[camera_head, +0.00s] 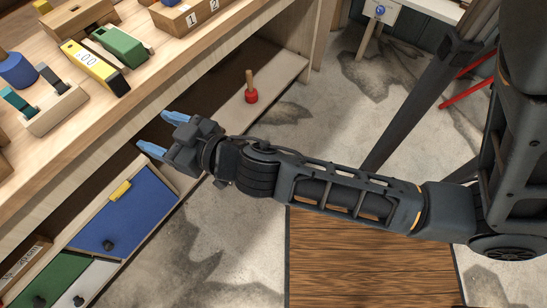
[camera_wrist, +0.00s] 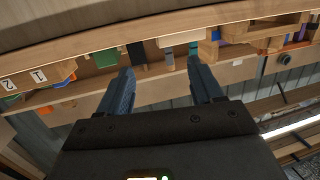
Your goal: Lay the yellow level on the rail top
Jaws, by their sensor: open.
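The yellow level (camera_head: 92,65), with dark ends and a pale window, lies on the wooden workbench (camera_head: 100,122), close beside a green block (camera_head: 122,44). My gripper (camera_head: 165,133) is open and empty just off the bench's front edge, to the lower right of the level in the head view and apart from it. In the wrist view my gripper (camera_wrist: 160,75) has its two blue-grey fingers spread with nothing between them. I cannot tell which piece is the rail, and I cannot make out the level in the wrist view.
A wooden block with teal and dark pieces (camera_head: 56,112) and a blue cylinder (camera_head: 16,71) stand left of the level. A numbered wooden box (camera_head: 186,14) stands at the back. Below are a blue drawer front (camera_head: 122,212) and a shelf with a red-based plunger (camera_head: 251,94).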

